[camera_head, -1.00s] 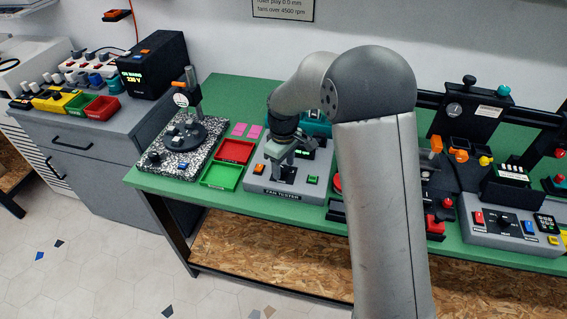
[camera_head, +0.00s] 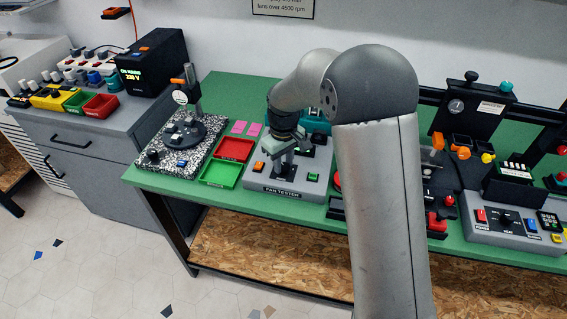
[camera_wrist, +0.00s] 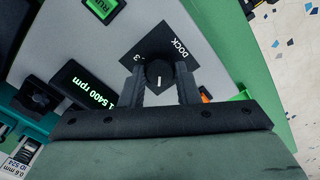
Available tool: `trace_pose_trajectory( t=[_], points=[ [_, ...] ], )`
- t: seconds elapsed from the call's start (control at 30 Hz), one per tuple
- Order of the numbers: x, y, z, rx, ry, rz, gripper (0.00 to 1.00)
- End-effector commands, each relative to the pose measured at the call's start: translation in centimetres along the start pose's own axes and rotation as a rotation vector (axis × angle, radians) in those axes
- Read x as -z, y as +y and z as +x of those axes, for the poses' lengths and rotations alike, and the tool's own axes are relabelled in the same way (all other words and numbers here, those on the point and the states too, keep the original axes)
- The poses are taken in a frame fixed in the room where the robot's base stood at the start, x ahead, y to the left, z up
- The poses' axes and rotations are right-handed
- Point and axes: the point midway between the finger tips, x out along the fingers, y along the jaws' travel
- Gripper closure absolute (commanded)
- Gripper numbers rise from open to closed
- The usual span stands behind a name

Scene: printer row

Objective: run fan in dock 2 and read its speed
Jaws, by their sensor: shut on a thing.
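The fan tester (camera_head: 283,190) is a light grey box on the green bench, with an orange button (camera_head: 259,167) at left and a green button (camera_head: 313,177) at right. In the wrist view, my gripper (camera_wrist: 160,85) is shut on the black dock knob (camera_wrist: 158,72), one finger on each side. The knob sits on a black plate marked DOCK, with a 3 visible at its left; other numbers are hidden. The green RUN button (camera_wrist: 101,9) is at the top. The fan itself is not clearly visible.
Red (camera_head: 234,149) and green (camera_head: 220,174) trays lie left of the tester. A speckled plate (camera_head: 165,163) with a dial stand is further left. Another control box (camera_head: 507,232) stands at right. A second black knob (camera_wrist: 36,95) is beside the display.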

Motion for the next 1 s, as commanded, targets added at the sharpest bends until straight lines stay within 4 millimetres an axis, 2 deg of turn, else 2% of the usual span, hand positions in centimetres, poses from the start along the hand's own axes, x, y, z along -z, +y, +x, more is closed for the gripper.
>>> trace_pose_trajectory(
  t=[0.6,1.0],
  points=[
    [0.07,0.06,-0.06,-0.001,0.003,0.556,0.94],
    [0.07,0.12,-0.16,0.000,0.005,0.756,0.94]
  ],
)
